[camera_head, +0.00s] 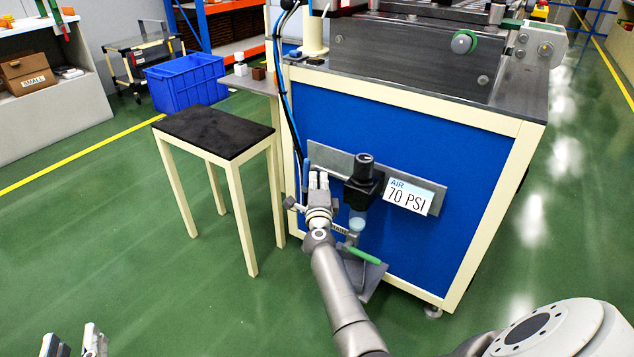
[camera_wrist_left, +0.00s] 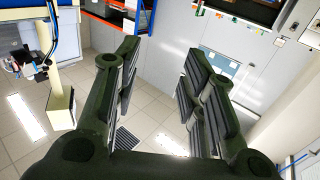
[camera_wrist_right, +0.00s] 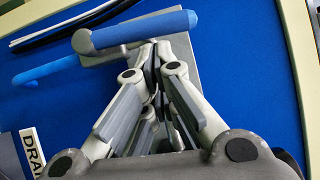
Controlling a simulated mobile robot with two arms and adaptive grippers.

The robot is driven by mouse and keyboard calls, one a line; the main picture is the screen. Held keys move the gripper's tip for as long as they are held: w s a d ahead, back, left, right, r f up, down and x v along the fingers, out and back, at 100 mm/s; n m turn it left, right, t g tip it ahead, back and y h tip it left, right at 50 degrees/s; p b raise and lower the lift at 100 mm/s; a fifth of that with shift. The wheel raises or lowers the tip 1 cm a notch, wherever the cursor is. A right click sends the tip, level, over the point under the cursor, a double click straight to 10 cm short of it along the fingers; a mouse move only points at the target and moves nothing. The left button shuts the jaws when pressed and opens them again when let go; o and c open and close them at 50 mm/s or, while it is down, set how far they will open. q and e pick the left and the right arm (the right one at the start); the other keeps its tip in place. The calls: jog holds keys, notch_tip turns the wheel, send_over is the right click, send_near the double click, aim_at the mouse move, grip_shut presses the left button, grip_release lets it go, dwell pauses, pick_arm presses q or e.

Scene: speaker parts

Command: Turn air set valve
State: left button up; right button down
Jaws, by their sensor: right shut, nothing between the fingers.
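The air set is on a grey plate (camera_head: 335,157) on the blue front panel. It has a black knob (camera_head: 364,165) and a white "AIR 70 PSI" label (camera_head: 409,197). A blue valve handle (camera_head: 306,172) shows at the plate's left end. In the right wrist view the blue handle (camera_wrist_right: 145,32) lies across the picture beyond the fingertips. My right gripper (camera_head: 319,181) is shut and empty, close to the handle; I cannot tell whether it touches. My left gripper (camera_head: 75,342) is open and empty at the lower left, away from the valve; its fingers are apart in the left wrist view (camera_wrist_left: 160,75).
A green handle (camera_head: 362,255) is below the air set. A black-topped stool-like table (camera_head: 215,132) stands left of the machine, with a blue bin (camera_head: 187,85) behind it. In the right wrist view a "DRAIN" label (camera_wrist_right: 32,152) is partly visible. Green floor is clear at the left.

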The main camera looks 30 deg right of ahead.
pick_arm(q)
jog(key=shift+d+r+h, duration=0.1)
jog(key=shift+r+h, duration=0.2)
jog(key=shift+r, duration=0.2)
pick_arm(e)
jog(key=shift+w, duration=0.25)
